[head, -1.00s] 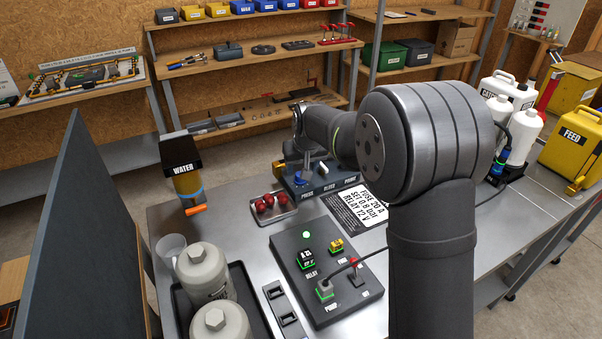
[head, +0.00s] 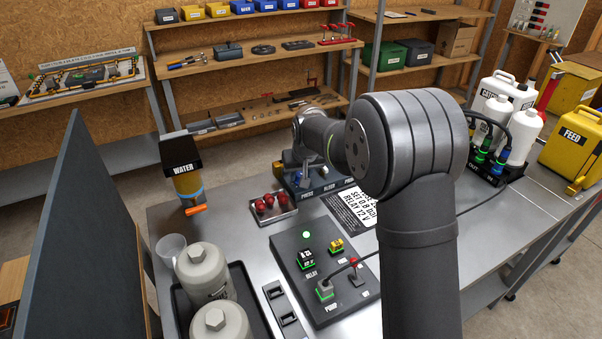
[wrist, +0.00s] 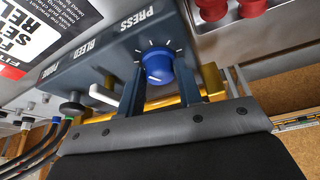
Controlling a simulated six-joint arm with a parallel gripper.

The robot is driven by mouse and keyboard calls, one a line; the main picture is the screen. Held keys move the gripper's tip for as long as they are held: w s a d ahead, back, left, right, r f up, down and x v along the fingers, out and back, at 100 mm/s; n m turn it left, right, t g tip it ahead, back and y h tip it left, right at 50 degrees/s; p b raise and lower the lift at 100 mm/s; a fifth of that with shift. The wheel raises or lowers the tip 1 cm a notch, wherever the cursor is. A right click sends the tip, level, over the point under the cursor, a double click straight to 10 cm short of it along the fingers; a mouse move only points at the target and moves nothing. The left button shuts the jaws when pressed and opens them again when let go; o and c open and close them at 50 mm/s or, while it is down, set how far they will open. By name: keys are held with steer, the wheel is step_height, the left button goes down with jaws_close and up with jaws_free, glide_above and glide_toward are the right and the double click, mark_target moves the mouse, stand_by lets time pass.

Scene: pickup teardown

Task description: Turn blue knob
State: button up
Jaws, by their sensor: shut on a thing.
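The blue knob (wrist: 157,65) shows in the wrist view on a dark blue-grey panel (wrist: 110,45), near the word PRESS, with white tick marks around it. My gripper (wrist: 160,78) has one finger on each side of the knob and is shut on it. A pale line on the knob's face is visible. In the head view my gripper (head: 303,177) is at the left end of the panel (head: 318,191), and my wrist hides much of the panel and knob.
A white lever (wrist: 103,95) sits left of the knob in the wrist view, by BLEED. A tray with red knobs (head: 283,212) stands in front of the panel. A WATER container (head: 183,175) is to the left. A black box with a relay (head: 312,270) lies nearer.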

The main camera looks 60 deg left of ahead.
steer(key=n+g, duration=0.1)
steer(key=n, duration=0.3)
steer(key=shift+w+g, duration=0.15)
steer(key=shift+g, duration=0.25)
steer(key=shift+n+g, duration=0.6)
steer(key=shift+n, duration=1.4)
steer(key=shift+h, duration=0.3)
steer(key=o, duration=1)
steer(key=shift+c, duration=0.2)
steer(key=v, duration=1.7)
steer(key=shift+w+d, duration=0.15)
steer(key=shift+d, duration=0.05)
